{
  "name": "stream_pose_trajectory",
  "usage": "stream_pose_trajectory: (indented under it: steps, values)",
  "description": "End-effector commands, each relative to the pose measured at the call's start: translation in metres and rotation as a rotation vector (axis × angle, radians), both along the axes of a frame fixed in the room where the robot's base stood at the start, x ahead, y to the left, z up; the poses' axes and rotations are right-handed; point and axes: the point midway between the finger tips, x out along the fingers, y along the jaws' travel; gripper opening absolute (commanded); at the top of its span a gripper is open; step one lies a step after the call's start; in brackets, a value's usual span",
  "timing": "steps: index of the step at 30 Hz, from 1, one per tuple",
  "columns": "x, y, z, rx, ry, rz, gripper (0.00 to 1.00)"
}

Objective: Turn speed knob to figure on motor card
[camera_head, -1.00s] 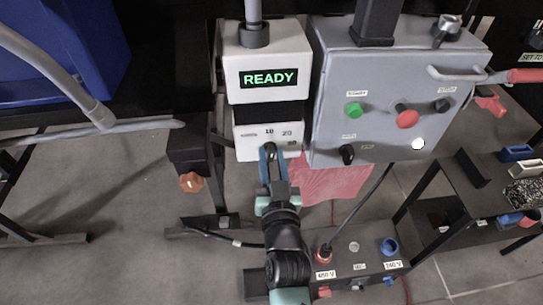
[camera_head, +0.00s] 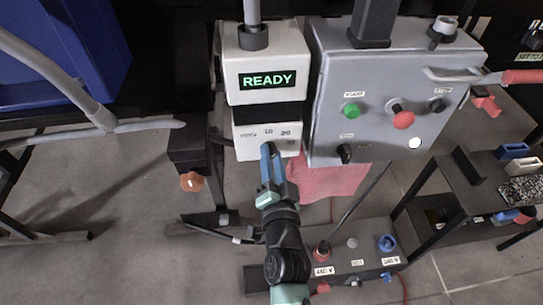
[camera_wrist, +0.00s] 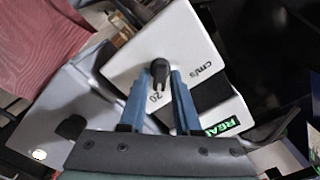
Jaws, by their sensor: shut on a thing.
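The speed knob (camera_wrist: 160,72) is black and sits on the white box's lower panel, marked "cm/s". My gripper (camera_wrist: 160,76) has its blue fingers closed on the knob from both sides. The figure 20 shows just below the knob in the wrist view; where its pointer stands I cannot tell. In the head view my gripper (camera_head: 269,149) covers the knob, and figures 10 and 20 show on the panel (camera_head: 247,150). The white box's display (camera_head: 267,79) reads "READY". A card reading "SET TO" (camera_head: 530,57) is cut off at the right edge; its figure is not legible.
A grey control box (camera_head: 385,110) with green, red and black controls stands right of the white box. A red cloth (camera_head: 325,182) hangs below it.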

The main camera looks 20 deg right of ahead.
Motion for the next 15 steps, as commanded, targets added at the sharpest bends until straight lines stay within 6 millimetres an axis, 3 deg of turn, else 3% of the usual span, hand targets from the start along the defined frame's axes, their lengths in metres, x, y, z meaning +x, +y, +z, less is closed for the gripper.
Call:
stream_pose_trajectory:
  steps: [14,15]
  values:
    - [-0.0004,-0.0002,-0.0007,0.017,-0.004,-0.001,0.0]
    - [-0.0004,-0.0002,-0.0007,0.017,-0.004,-0.001,0.35]
